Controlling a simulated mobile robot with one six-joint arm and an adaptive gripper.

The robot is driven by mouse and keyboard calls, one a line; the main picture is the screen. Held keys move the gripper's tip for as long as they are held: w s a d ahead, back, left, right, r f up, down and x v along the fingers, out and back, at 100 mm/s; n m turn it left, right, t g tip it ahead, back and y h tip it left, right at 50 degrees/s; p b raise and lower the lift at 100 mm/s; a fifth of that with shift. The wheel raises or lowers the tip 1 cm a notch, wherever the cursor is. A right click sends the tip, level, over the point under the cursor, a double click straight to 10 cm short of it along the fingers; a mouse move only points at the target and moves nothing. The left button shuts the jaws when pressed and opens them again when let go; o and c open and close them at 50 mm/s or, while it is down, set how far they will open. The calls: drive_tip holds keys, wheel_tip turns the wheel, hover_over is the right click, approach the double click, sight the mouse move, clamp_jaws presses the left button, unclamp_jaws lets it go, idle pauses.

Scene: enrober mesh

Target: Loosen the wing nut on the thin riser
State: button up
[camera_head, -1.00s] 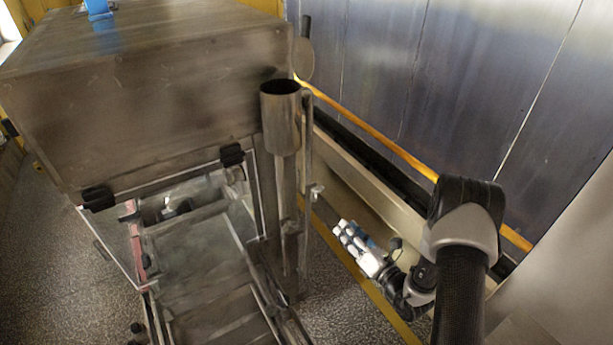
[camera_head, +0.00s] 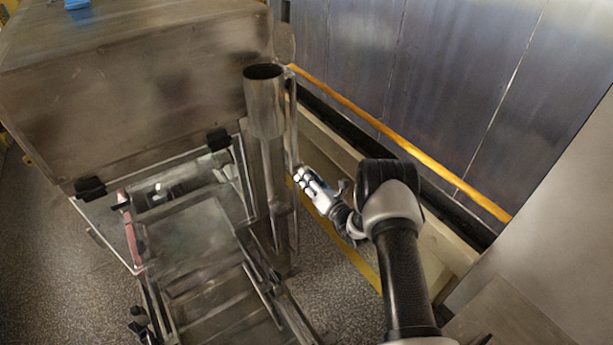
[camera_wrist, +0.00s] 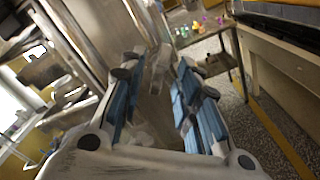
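The thin riser (camera_head: 291,115) is a slim upright rod beside a thick pipe with a wide, open cup-like top (camera_head: 264,105). A small fitting stood out from the thin riser in the earlier head view; the wing nut is too small to make out there now, with my gripper beside that spot. My gripper (camera_head: 304,180) is at the riser's right side, at about mid-height. In the wrist view my gripper (camera_wrist: 158,85) is open, its blue-padded fingers apart. A blurred grey metal piece (camera_wrist: 160,66) shows between the fingertips; I cannot tell whether it is the wing nut.
The large steel machine housing (camera_head: 130,90) and a conveyor frame (camera_head: 200,290) stand left of the riser. A yellow rail (camera_head: 400,150) and a metal wall are behind and right. The wrist view shows a table with small colourful items (camera_wrist: 200,32).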

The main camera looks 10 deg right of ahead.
drive_tip(key=shift+w+a, duration=0.2)
drive_tip(key=shift+w, duration=0.2)
clamp_jaws()
